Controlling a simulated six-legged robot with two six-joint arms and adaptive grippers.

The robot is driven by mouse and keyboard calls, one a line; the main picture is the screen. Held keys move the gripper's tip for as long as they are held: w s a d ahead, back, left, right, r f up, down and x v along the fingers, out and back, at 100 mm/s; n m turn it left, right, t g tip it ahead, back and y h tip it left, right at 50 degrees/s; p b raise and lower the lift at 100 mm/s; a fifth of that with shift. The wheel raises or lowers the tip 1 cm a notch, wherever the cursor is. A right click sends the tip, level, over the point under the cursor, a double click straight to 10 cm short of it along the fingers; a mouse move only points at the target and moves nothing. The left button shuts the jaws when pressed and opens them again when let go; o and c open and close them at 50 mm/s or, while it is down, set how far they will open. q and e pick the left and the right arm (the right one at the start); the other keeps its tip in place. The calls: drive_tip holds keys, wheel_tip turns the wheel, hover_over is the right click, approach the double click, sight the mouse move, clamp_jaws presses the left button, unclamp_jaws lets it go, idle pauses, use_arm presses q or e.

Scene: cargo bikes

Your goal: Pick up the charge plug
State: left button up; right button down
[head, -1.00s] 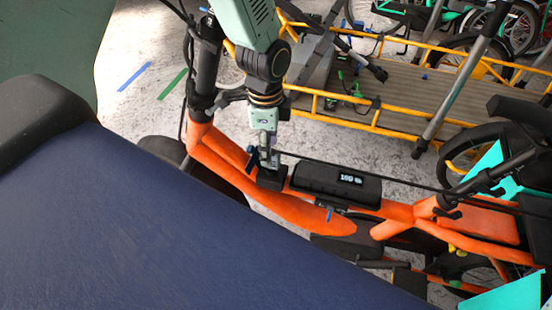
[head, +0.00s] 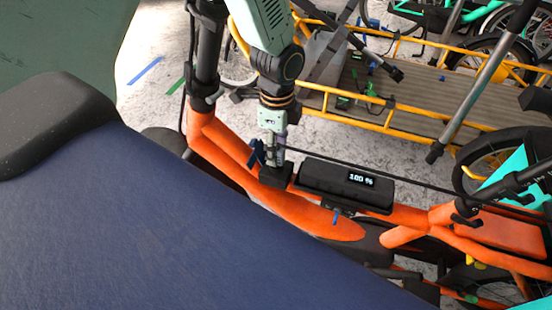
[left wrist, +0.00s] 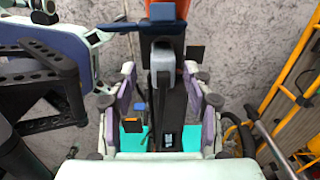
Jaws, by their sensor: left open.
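The charge plug (head: 276,176) is a small dark block on the orange cargo bike frame (head: 300,208), at the left end of the black battery pack (head: 345,186). My left gripper (head: 270,153) comes down from above, with its tips right at the plug. In the left wrist view the open fingers of my left gripper (left wrist: 160,88) stand on both sides of a dark upright part with a grey top (left wrist: 163,58), which looks like the plug. Gaps show between it and the fingers. Contact cannot be told in the head view. My right gripper is in neither view.
The battery display reads 100 %. A thin black cable (head: 400,178) runs right above the battery. A dark blue lever (head: 256,152) sits beside my gripper. A yellow-railed cargo bike (head: 430,100) stands behind. A large blue padded surface (head: 180,220) fills the front left.

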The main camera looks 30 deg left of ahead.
use_arm(q)
drive_tip(key=shift+f, duration=0.45)
drive_tip(key=shift+w+d, duration=0.15)
drive_tip(key=shift+w, duration=0.1)
drive_tip(key=shift+s, duration=0.2)
drive_tip(key=c, duration=0.4)
drive_tip(key=shift+w, duration=0.1)
clamp_jaws()
